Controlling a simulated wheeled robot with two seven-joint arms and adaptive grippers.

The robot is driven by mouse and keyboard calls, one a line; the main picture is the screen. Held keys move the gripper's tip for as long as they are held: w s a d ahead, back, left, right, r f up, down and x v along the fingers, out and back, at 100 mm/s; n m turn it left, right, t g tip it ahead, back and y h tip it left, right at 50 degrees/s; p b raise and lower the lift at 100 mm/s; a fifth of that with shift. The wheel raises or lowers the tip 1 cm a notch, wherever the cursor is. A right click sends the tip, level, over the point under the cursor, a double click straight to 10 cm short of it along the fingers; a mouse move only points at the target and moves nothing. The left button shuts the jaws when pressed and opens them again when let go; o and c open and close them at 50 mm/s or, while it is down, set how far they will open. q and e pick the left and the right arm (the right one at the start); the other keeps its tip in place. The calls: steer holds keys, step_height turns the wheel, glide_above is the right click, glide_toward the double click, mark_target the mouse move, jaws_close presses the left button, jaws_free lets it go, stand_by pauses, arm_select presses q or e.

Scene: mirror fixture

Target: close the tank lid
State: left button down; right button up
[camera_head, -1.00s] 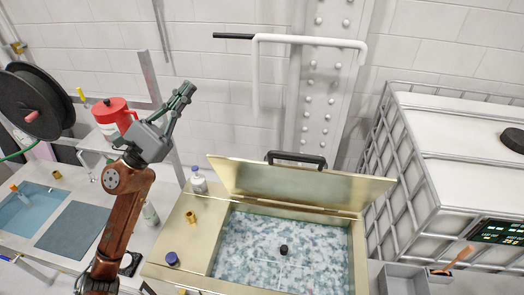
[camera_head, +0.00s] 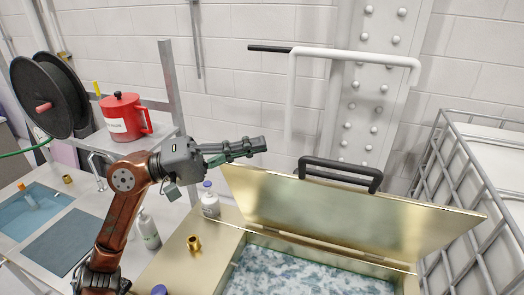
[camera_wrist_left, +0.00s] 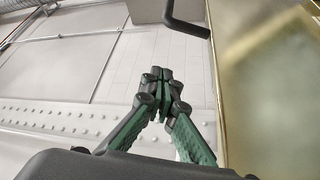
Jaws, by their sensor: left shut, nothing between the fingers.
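The tank lid (camera_head: 350,215) is a brass-coloured panel that stands open, tilted back on its hinge at the rear of the tank (camera_head: 230,245). A black handle (camera_head: 340,172) sits on its upper edge. The tank holds bluish-white mottled contents. My left gripper (camera_head: 262,145) is shut and empty, pointing right, above and left of the lid's upper left corner, apart from the handle. In the left wrist view the shut fingertips (camera_wrist_left: 160,75) show with the lid (camera_wrist_left: 275,90) on the right and part of the black handle (camera_wrist_left: 187,20) at the top. My right gripper is not in view.
A white pipe frame (camera_head: 350,55) with a black end stands behind the lid. A caged white container (camera_head: 490,165) is at the right. White bottles (camera_head: 209,203) stand left of the lid. A red jug (camera_head: 122,117) and black reel (camera_head: 50,95) are farther left.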

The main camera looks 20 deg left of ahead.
arm_select(q)
steer(key=r+p, duration=0.1)
steer(key=r, duration=0.1)
glide_above(289, 174)
steer(key=w+a, duration=0.1)
steer(key=w, duration=0.1)
steer(key=shift+s+d+f, duration=0.25)
steer(key=shift+s+f, duration=0.15)
steer(key=shift+s, duration=0.1)
steer(key=shift+s+d+f, duration=0.25)
steer(key=shift+s+f, duration=0.15)
steer(key=shift+s, duration=0.1)
steer(key=shift+s+d+f, duration=0.15)
steer(key=shift+s+f, duration=0.05)
steer(key=shift+s, duration=0.25)
steer(key=shift+s, duration=0.1)
